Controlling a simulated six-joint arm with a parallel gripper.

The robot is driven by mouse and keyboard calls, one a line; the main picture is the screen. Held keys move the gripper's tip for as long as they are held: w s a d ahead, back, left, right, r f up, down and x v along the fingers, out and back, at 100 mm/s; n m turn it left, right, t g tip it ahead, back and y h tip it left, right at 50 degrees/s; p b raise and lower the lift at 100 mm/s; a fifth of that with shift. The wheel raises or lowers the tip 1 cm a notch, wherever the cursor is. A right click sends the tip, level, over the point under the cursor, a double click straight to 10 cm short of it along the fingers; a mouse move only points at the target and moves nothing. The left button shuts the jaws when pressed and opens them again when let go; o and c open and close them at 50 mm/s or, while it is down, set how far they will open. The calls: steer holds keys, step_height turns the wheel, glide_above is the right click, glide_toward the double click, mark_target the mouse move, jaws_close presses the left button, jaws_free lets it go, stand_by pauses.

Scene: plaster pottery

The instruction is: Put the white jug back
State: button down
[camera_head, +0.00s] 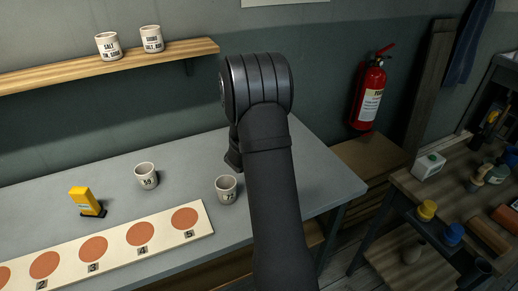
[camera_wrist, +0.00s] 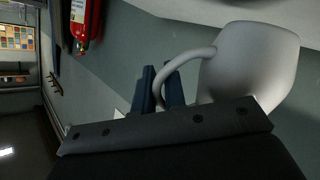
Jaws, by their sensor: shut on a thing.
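The white jug (camera_wrist: 245,65) shows in the wrist view, at the right, with its curved handle (camera_wrist: 185,62) pointing left. My gripper (camera_wrist: 162,88) has its two blue fingers at the handle and is shut on it. The jug's lower part is partly hidden by the dark gripper body. In the head view my arm covers the gripper, and the jug does not show there.
The grey table (camera_head: 325,165) bears a board (camera_head: 115,244) with numbered orange discs, two small cups (camera_head: 146,176) (camera_head: 226,189) and a yellow device (camera_head: 86,201). A wooden shelf (camera_head: 75,76) holds two labelled cups. A red extinguisher (camera_head: 369,95) hangs at the right.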

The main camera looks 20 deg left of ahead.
steer(key=shift+a+f, duration=0.2)
steer(key=shift+f, duration=0.9)
steer(key=shift+a+f, duration=0.2)
steer(key=shift+f, duration=0.9)
steer(key=shift+f, duration=0.1)
steer(key=c, duration=1.5)
jaws_free()
steer(key=v, duration=0.5)
steer(key=shift+s+r, duration=0.15)
steer(key=shift+r, duration=0.2)
steer(key=r, duration=0.6)
steer(key=shift+w+r, duration=0.2)
steer(key=shift+r, duration=0.05)
steer(key=shift+f, duration=0.1)
